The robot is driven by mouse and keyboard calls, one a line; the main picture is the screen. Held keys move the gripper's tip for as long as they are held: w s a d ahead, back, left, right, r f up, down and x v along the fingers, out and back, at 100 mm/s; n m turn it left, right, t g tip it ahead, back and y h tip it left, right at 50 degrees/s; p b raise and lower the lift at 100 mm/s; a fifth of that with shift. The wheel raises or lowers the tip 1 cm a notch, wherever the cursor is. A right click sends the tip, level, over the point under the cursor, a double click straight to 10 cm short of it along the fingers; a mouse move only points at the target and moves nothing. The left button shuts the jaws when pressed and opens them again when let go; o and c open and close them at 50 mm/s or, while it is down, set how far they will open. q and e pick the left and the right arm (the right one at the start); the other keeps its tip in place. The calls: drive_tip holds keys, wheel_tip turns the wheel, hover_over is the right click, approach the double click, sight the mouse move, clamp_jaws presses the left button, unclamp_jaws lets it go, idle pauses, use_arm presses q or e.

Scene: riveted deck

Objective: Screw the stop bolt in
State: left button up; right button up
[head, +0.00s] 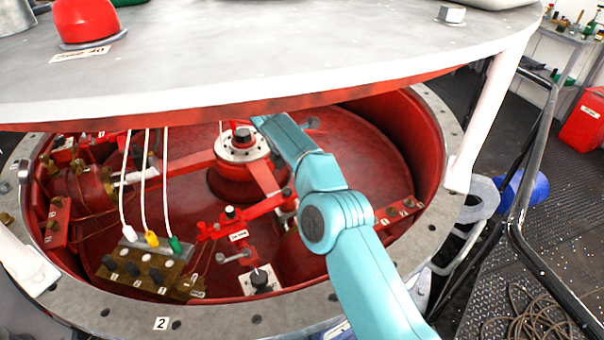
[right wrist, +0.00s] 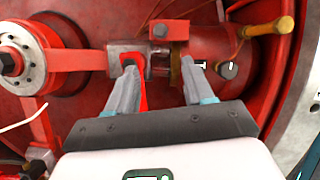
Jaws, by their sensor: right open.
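My right arm comes in from the lower right in the head view and reaches under the raised lid. Its gripper is hidden there by the arm and the lid. In the right wrist view my right gripper (right wrist: 160,68) is open, its two fingers apart. The left finger overlaps a grey forked block (right wrist: 128,56) at the end of a red arm (right wrist: 82,60). I cannot tell whether it touches. I cannot tell which part is the stop bolt. My left gripper is in neither view.
A round grey lid (head: 290,60) overhangs the red drum interior. A pale-ringed hub (head: 242,145) stands at its centre. A brass terminal block (head: 150,268) with white cables sits at the front left. A pale post (head: 485,110) stands right of the opening.

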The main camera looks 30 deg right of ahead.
drive_tip(key=w+a+f+n+t+y+p, duration=0.1)
drive_tip(key=w+a+f+n+t+y, duration=0.3)
drive_tip(key=n, duration=0.6)
drive_tip(key=s+d+r+n+h+p, duration=0.1)
drive_tip(key=s+d+r+n+p, duration=0.2)
drive_tip(key=s+d, duration=0.6)
drive_tip(key=shift+m, duration=0.6)
drive_tip(key=x, duration=0.5)
drive_tip(key=p+x, duration=0.1)
drive_tip(key=x, duration=0.9)
drive_tip(key=shift+s+a+f+p, duration=0.1)
drive_tip(key=shift+s+f+p, duration=0.1)
drive_tip(key=shift+s+p, duration=0.2)
drive_tip(key=shift+c, duration=0.3)
clamp_jaws()
